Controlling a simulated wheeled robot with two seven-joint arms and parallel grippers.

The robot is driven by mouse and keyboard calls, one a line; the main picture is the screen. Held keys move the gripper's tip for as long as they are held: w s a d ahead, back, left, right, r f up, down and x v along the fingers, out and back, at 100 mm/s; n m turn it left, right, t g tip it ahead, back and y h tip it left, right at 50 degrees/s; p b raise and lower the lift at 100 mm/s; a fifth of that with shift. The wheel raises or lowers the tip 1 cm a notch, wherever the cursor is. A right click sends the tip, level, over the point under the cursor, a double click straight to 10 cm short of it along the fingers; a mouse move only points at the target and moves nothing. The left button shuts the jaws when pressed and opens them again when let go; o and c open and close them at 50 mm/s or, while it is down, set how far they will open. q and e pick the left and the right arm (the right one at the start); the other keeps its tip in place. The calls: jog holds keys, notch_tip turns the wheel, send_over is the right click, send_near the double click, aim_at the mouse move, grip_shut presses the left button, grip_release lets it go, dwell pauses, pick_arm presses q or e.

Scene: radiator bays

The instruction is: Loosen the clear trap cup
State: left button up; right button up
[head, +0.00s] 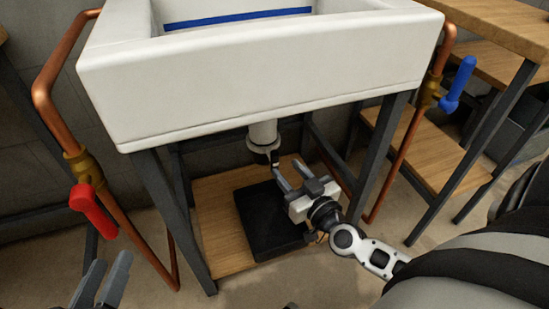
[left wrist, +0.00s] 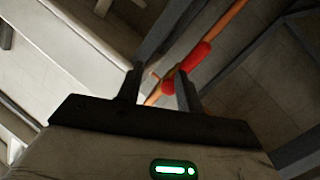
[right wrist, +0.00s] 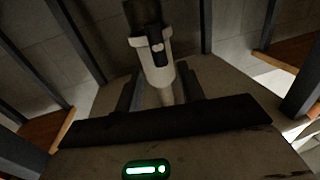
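A white trap body (head: 262,136) hangs under the white sink. In the right wrist view it (right wrist: 154,60) lies beyond my fingers, with a dark part at its end (right wrist: 144,12) that may be the clear trap cup; its clearness cannot be made out. In the head view the lower end of the trap is small and dark, close to my right fingertips. My right gripper (head: 287,172) is open just below and right of the trap; nothing is clearly held. My left gripper (head: 106,275) is open and empty at lower left.
The sink (head: 260,80) stands on dark legs. A black tray (head: 265,225) lies on the wooden shelf (head: 215,215) below. A copper pipe with a red valve handle (head: 94,210) is at left, another with a blue handle (head: 460,80) at right. A wooden table (head: 510,25) stands at right.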

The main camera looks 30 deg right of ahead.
aim_at(277, 159)
jog(key=w, duration=0.6)
jog(key=shift+w+d+b, duration=0.1)
jog(key=shift+w+b, duration=0.2)
jog(key=shift+w, duration=0.1)
grip_shut()
